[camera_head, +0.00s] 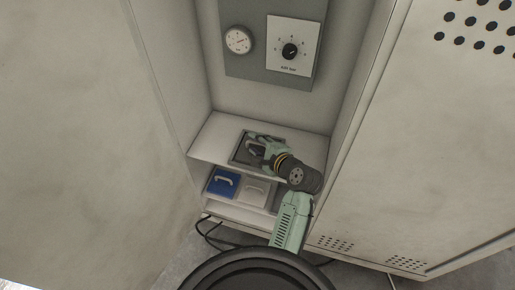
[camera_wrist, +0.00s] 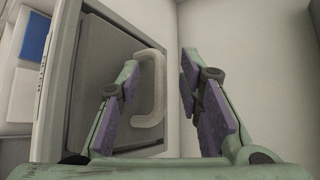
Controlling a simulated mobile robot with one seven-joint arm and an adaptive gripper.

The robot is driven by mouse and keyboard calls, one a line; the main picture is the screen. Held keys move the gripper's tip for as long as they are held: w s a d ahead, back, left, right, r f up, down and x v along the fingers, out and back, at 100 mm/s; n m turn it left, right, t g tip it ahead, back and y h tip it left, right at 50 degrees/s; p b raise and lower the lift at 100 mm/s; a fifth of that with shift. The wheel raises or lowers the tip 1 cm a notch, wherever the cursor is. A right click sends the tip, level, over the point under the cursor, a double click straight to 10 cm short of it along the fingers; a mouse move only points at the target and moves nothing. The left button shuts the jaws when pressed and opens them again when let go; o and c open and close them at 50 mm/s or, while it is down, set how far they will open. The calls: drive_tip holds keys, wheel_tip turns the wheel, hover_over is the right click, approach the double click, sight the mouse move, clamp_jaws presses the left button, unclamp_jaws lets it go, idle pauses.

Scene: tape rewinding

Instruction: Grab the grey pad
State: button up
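The grey pad (camera_head: 239,156) lies on the upper shelf of the cabinet niche, partly covered by my gripper (camera_head: 262,144) in the head view. In the wrist view, the grey pad (camera_wrist: 92,85) fills the left half as a dark panel in a lighter frame, with a pale curved handle (camera_wrist: 157,90) on it. My gripper (camera_wrist: 160,68) is open, with its purple-padded fingers apart. The handle shows between the fingers, close to the left one, which overlaps part of it. I cannot tell whether they touch.
A blue pad (camera_head: 222,183) and a white pad (camera_head: 255,190), each with a handle, sit in the compartment below the upper shelf (camera_head: 213,143). A gauge (camera_head: 238,40) and a dial panel (camera_head: 289,45) are on the wall above. Cabinet walls close in the niche on both sides.

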drive_tip(key=shift+w, duration=0.1)
drive_tip(key=shift+c, duration=0.2)
clamp_jaws()
idle(0.4)
